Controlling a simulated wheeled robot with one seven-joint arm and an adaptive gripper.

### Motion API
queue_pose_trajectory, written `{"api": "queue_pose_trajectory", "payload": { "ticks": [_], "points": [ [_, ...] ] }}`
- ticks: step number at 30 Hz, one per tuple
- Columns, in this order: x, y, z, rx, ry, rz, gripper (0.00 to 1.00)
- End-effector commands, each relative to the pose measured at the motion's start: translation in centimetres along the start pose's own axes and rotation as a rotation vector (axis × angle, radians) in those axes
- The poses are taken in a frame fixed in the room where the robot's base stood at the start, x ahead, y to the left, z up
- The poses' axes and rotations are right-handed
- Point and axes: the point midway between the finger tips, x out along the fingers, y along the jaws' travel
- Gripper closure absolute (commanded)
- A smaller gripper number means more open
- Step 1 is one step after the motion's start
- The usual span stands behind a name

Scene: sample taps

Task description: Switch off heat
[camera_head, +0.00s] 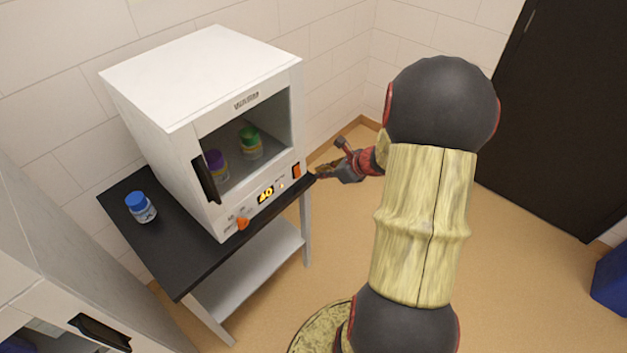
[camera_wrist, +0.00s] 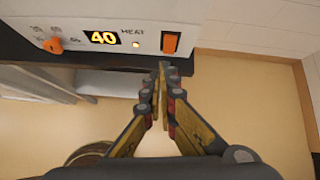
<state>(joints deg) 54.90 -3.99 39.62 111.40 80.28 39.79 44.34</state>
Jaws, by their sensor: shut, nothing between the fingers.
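The white oven (camera_head: 205,110) stands on a black-topped table and its display (camera_head: 265,194) is lit. In the wrist view the display (camera_wrist: 102,38) reads 40, with the word HEAT beside it and a small lit lamp (camera_wrist: 136,45). The orange rocker switch (camera_wrist: 170,42) is at the right end of the panel; it also shows in the head view (camera_head: 296,171). The orange dial (camera_wrist: 55,45) is at the left end. My gripper (camera_wrist: 162,72) is shut and empty, its tips just below the switch and seemingly apart from it. In the head view my gripper (camera_head: 325,172) is beside the oven's front right corner.
A blue-capped jar (camera_head: 141,207) stands on the black table top (camera_head: 185,258) left of the oven. Purple-capped (camera_head: 216,164) and green-capped (camera_head: 250,143) jars are inside the oven. A white cabinet (camera_head: 60,245) is at the left.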

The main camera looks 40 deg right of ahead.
Motion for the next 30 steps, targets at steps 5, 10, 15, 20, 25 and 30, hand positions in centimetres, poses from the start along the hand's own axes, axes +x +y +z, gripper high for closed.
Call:
{"api": "queue_pose_trajectory", "payload": {
  "ticks": [5,10,15,20,25,30],
  "points": [
    [-0.5,-0.4,-0.7,0.016,0.103,-0.006,1.0],
    [-0.8,-0.7,-1.8,0.091,0.147,-0.021,1.0],
    [-0.8,-0.8,-1.9,0.117,0.147,-0.025,1.0],
    [-0.8,-0.7,-1.9,0.116,0.147,-0.025,1.0],
    [-0.1,-0.7,-2.0,0.116,0.146,-0.023,1.0],
    [2.3,-0.6,-2.5,0.115,0.147,-0.021,1.0]
  ]
}}
